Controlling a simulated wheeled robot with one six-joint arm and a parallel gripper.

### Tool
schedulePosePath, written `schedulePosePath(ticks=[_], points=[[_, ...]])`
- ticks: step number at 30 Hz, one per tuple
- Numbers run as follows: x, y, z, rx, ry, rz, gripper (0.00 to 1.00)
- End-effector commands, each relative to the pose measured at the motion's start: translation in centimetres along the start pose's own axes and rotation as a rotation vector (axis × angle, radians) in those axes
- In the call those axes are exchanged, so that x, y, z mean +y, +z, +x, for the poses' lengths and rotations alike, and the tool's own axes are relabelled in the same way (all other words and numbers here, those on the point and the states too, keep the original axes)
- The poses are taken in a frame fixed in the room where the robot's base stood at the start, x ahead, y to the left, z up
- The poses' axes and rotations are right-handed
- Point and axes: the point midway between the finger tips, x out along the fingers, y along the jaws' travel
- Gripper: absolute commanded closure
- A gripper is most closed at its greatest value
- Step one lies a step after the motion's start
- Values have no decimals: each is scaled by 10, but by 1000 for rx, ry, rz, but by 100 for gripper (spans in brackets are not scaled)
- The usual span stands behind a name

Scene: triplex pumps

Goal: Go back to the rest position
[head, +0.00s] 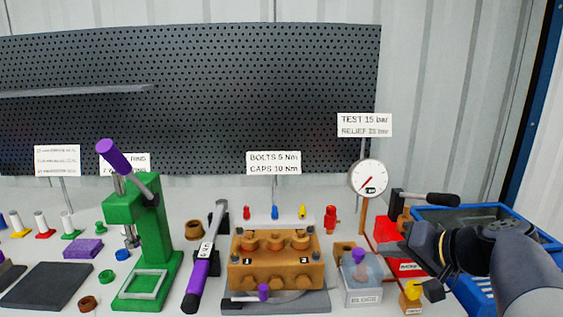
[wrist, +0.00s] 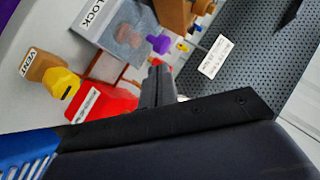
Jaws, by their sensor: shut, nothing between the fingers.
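My gripper (head: 398,250) is at the right end of the bench, reaching in from the right edge of the head view. It hangs in front of the red test pump (head: 386,233), just left of the blue crate. Its dark fingers are shut and empty, and they also show in the wrist view (wrist: 157,88). The red pump body (wrist: 98,108) shows beside and behind the fingers there. I cannot tell from these views whether the fingers touch the pump.
A yellow-knobbed vent valve (head: 412,291) and a grey block with a purple knob (head: 361,287) stand close by. The blue crate (head: 463,213) is right. A pressure gauge (head: 368,178), brown pump block (head: 275,283), torque wrench (head: 204,258) and green press (head: 135,215) stand leftward. Space above is clear.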

Motion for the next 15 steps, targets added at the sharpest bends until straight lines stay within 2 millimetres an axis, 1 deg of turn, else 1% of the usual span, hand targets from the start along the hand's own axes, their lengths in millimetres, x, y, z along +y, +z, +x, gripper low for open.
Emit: schedulePosePath(ticks=[1,6,15], points=[[4,-4,-4,1,-27,37,100],[16,-11,-11,0,-130,140,100],[35,-18,-19,-1,-293,300,100]])
